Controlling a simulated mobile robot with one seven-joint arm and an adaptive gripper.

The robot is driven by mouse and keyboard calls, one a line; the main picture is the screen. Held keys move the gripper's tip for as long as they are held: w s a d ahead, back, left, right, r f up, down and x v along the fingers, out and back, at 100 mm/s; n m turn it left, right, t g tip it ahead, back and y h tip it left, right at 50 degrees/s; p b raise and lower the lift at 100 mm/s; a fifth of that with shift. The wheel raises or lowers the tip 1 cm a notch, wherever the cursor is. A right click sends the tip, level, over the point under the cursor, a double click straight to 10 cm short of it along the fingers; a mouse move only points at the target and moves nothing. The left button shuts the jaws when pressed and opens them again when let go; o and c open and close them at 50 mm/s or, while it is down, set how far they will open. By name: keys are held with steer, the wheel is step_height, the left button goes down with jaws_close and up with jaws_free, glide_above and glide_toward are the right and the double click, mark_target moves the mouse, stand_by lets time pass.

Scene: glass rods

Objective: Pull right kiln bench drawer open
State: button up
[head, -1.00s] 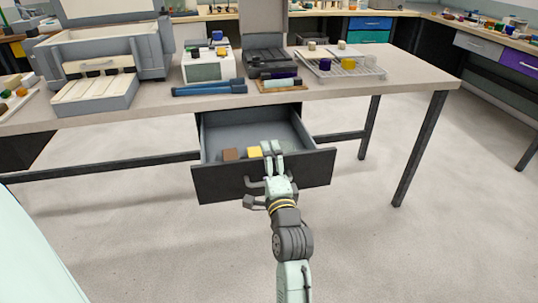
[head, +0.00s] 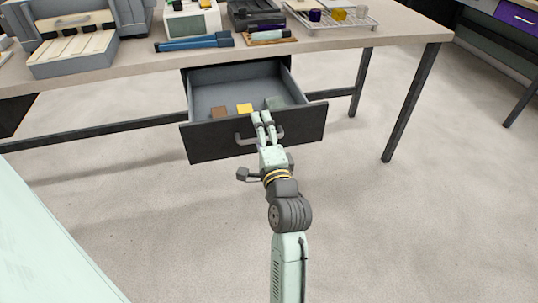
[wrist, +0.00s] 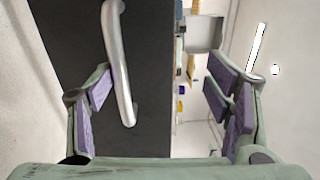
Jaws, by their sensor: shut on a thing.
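The kiln bench drawer (head: 215,142) is dark-fronted and stands pulled out below the bench top in the head view. Its grey interior is visible from above. The curved metal drawer handle (wrist: 118,65) shows in the wrist view against the dark drawer front (wrist: 65,35). My gripper (head: 262,118) is at the drawer front and shut on the handle. In the wrist view its purple-padded fingers stand apart, with the left finger beside the handle. The handle (head: 243,139) is partly hidden behind my fingers in the head view.
A brown block (head: 219,112) and a yellow block (head: 244,108) lie in the drawer. The bench top (head: 345,40) carries a blue tool (head: 193,43) and a rack (head: 335,20). A bench leg (head: 410,105) stands at right. The floor around my arm is clear.

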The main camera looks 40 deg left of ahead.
steer(key=shift+s+d+r, duration=0.3)
steer(key=shift+d+r, duration=0.15)
steer(key=shift+r, duration=0.05)
steer(key=shift+s+d+r, duration=0.25)
steer(key=shift+d+r, duration=0.15)
steer(key=shift+r, duration=0.1)
steer(key=shift+s+d+r+b, duration=0.15)
steer(key=shift+s+d+b, duration=0.15)
steer(key=shift+s+d, duration=0.05)
steer(key=c, duration=0.5)
steer(key=shift+o, duration=0.2)
steer(key=s+d+f, duration=0.1)
steer(key=d, duration=0.1)
steer(key=s+d+f, duration=0.1)
steer(key=s+d, duration=0.1)
steer(key=shift+s+f+p, duration=0.1)
steer(key=shift+s+p, duration=0.15)
steer(key=shift+p, duration=0.1)
steer(key=shift+a, duration=0.1)
